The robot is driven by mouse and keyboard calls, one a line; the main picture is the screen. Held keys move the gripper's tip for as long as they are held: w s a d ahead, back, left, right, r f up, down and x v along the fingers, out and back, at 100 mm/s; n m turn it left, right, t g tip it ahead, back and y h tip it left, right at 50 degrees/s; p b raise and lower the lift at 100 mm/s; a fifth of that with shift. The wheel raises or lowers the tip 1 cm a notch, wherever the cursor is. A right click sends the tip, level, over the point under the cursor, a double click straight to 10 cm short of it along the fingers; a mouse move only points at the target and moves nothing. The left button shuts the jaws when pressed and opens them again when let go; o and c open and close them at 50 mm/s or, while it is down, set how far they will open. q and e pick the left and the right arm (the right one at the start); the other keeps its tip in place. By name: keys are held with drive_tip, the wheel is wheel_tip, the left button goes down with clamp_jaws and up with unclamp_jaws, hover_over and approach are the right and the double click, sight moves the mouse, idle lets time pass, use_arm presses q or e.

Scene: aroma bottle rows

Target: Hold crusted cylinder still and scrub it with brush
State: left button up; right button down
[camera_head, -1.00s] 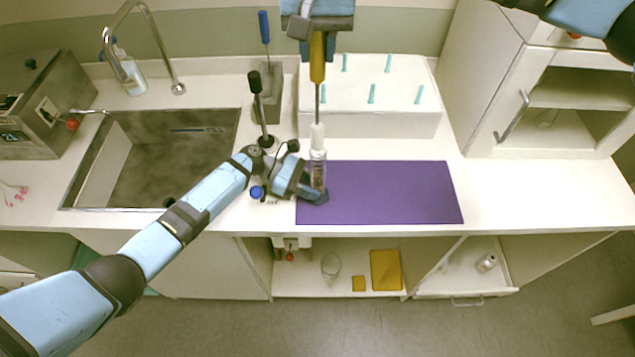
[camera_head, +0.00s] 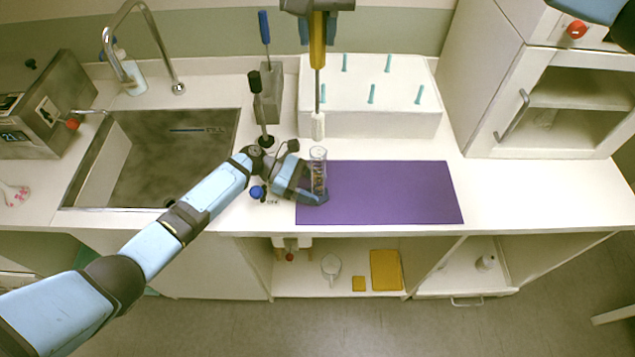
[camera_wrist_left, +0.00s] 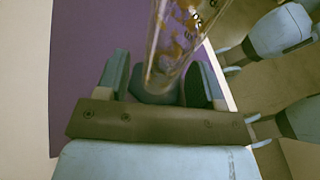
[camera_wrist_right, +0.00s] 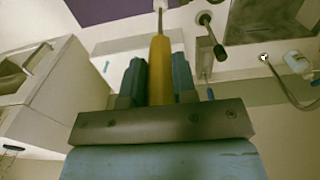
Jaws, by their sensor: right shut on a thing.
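The crusted cylinder (camera_head: 318,170) is a clear glass tube with brown-yellow crust inside. It stands upright at the left end of the purple mat (camera_head: 390,192). My left gripper (camera_head: 318,196) is low at the cylinder, with a finger on each side of it; the left wrist view shows the crusted glass (camera_wrist_left: 178,40) between the fingers, but whether they press on it is unclear. My right gripper (camera_head: 317,40) is shut on the yellow handle of the brush (camera_head: 317,55). The brush points down, its white head (camera_head: 317,126) just above the cylinder's open top, apart from it.
A white rack (camera_head: 385,118) with teal pegs stands behind the mat. A grey holder (camera_head: 268,105) with a blue-handled tool (camera_head: 264,28) and a black-handled tool (camera_head: 256,90) are left of the brush. The sink (camera_head: 165,160) is further left. The mat's right part is clear.

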use_arm(q)
drive_tip(key=v, duration=1.2)
drive_tip(key=shift+w, duration=0.1)
